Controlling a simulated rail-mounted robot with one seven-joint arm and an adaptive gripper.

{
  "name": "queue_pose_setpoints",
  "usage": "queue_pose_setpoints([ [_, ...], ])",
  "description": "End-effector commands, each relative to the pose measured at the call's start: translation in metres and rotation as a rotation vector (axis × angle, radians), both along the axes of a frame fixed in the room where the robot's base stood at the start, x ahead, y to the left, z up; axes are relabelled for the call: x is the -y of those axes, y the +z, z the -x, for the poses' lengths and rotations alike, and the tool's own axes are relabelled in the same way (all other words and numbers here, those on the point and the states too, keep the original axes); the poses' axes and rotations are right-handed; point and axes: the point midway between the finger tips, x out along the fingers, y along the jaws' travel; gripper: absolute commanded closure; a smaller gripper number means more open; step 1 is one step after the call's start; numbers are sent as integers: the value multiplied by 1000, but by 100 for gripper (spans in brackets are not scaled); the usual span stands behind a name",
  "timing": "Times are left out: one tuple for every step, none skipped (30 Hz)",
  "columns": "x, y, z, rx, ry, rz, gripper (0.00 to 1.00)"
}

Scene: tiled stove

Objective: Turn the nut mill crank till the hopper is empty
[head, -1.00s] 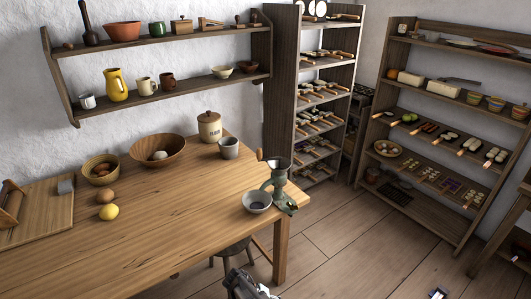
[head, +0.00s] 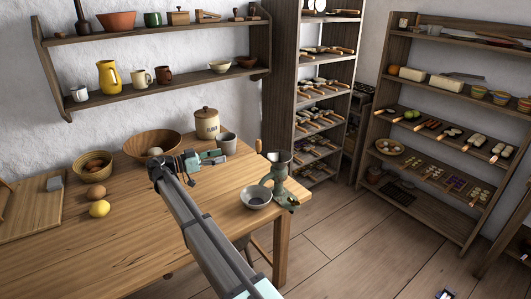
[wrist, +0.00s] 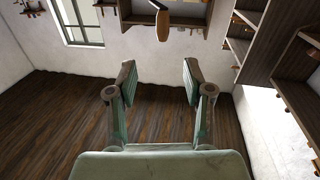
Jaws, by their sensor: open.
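The green-grey nut mill (head: 279,172) stands at the right front corner of the wooden table. Its crank has a brown wooden handle (head: 259,147), seen at the upper left of the mill. A wooden handle (wrist: 163,24), which looks like the crank's, hangs at the top middle of the wrist view, beyond the fingertips. A grey bowl (head: 255,197) sits beside the mill's foot. My gripper (head: 216,157) is over the table, left of the mill and apart from it. In the wrist view my gripper (wrist: 158,78) is open and empty. The hopper's contents cannot be made out.
A lidded canister (head: 207,124), a grey mug (head: 227,144) and a wooden bowl (head: 153,145) stand behind my gripper. A lemon (head: 99,209) and eggs lie at the left of the table (head: 140,240). Wall shelves hang above; tall racks stand to the right.

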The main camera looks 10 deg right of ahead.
Motion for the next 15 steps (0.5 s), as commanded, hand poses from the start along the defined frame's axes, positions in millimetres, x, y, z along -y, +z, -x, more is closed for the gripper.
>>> queue_pose_setpoints([
  [-5, 5, -3, 28, 2, 3, 49],
  [-5, 9, -4, 39, 3, 5, 49],
  [-5, 13, -4, 51, 4, 6, 49],
  [-5, 14, -5, 56, 4, 7, 49],
  [-3, 15, -5, 58, 3, 7, 49],
  [0, 16, -5, 58, 3, 7, 49],
  [3, 16, -6, 57, 2, 8, 49],
  [7, 16, -6, 57, 2, 8, 49],
  [12, 16, -7, 56, 2, 7, 49],
  [16, 16, -8, 55, 2, 7, 49],
  [20, 16, -9, 55, 3, 7, 49],
  [27, 17, -11, 54, 2, 7, 49],
  [33, 17, -12, 54, 1, 7, 49],
  [39, 17, -14, 53, 1, 8, 49],
  [46, 17, -16, 53, 2, 8, 49],
])
